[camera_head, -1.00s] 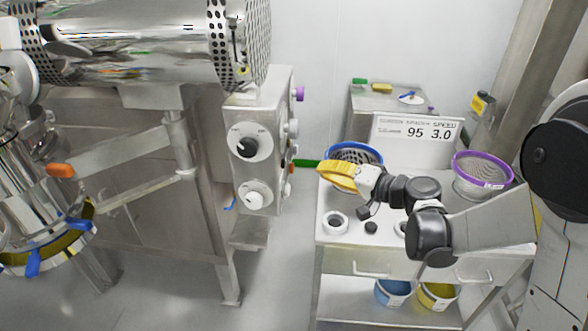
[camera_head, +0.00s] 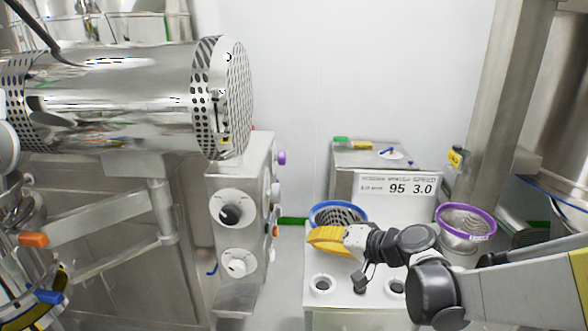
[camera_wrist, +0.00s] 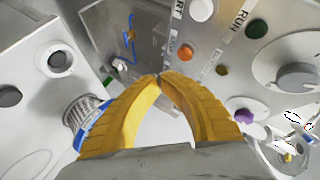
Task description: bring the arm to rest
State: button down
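My gripper (camera_head: 312,240) has yellow fingers and sits at the end of my arm, above the front left part of the white cart top (camera_head: 345,312). In the wrist view the two yellow fingers (camera_wrist: 160,76) meet at their tips with nothing seen between them. In the head view the gripper is just in front of a blue-rimmed sieve basket (camera_head: 338,209) and hides part of it. The arm reaches in from the right, bent and held above the cart.
A purple-rimmed basket (camera_head: 466,222) stands at the cart's right. A sign (camera_head: 398,187) reading 95 3.0 stands behind. A control box with knobs (camera_head: 237,208) and a perforated steel drum (camera_head: 120,95) are on the left.

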jog(key=s+d+h, duration=0.3)
jog(key=s+d, duration=0.2)
jog(key=s, duration=0.3)
jog(key=s+d+f+g+h, duration=0.1)
jog(key=s+d+h, duration=0.2)
jog(key=s+d, duration=0.2)
jog(key=s+d+n+h, duration=0.1)
jog(key=s+d+h, duration=0.3)
jog(key=s, duration=0.7)
jog(key=shift+d+f, duration=0.25)
jog(key=shift+d, duration=0.35)
